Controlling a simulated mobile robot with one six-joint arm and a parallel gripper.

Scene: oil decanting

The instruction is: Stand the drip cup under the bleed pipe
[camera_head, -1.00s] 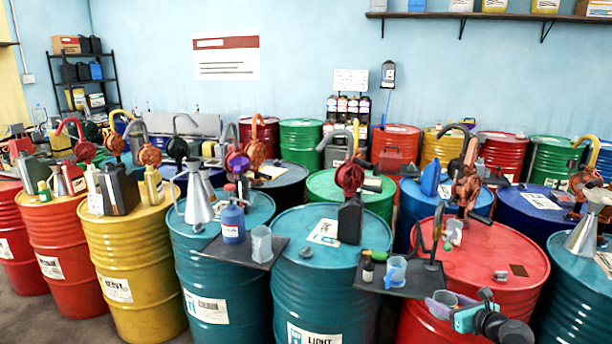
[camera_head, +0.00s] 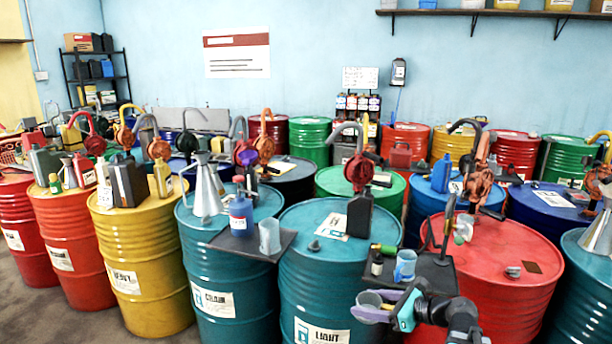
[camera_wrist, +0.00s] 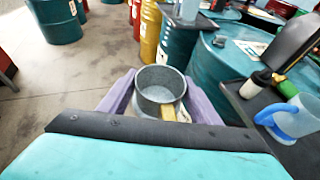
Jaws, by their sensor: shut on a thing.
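My gripper (camera_head: 371,308) has purple fingers and is shut on a grey metal cup (camera_head: 369,299), which looks like the drip cup. In the wrist view the cup (camera_wrist: 160,84) sits open side up between the fingers, with a yellow tab on its near side and its inside looking empty. It is held in front of the dark tray (camera_head: 436,275) by the red drum. A thin dark upright pipe (camera_head: 447,228) rises above that tray; I cannot tell whether it is the bleed pipe. The cup is not under it.
A teal drum (camera_head: 300,265) and a red drum (camera_head: 500,310) stand close by. Open floor (camera_wrist: 70,75) shows in the wrist view.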

